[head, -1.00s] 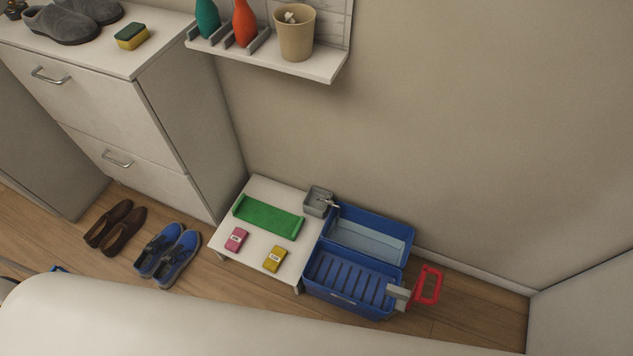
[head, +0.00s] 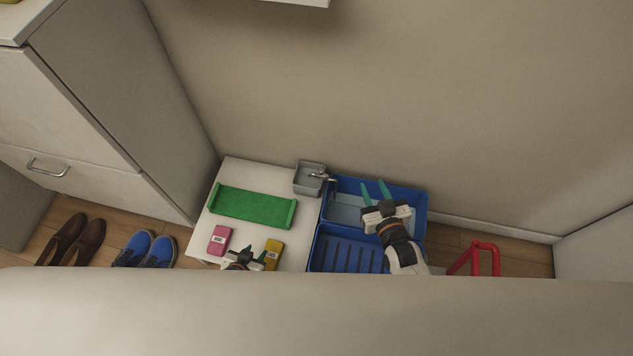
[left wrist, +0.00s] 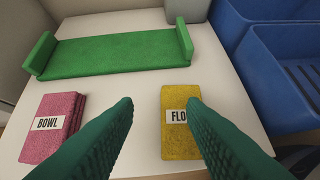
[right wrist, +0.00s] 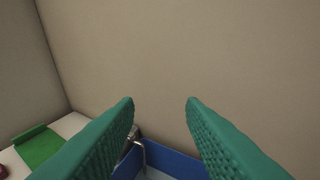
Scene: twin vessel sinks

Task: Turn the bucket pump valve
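A small grey bucket (head: 306,181) stands at the back right corner of the white low table. A silver tap with a lever-like part (head: 322,177) sits at its right side, pointing toward the blue basins; it shows partly behind a finger in the right wrist view (right wrist: 139,147). I cannot tell which part is the valve. My right gripper (head: 375,188) is open and empty over the rear blue basin (head: 415,199), right of the tap.
The front blue basin (head: 345,253) stands right of the table. Wall is close behind; shoes (head: 146,248) lie left.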

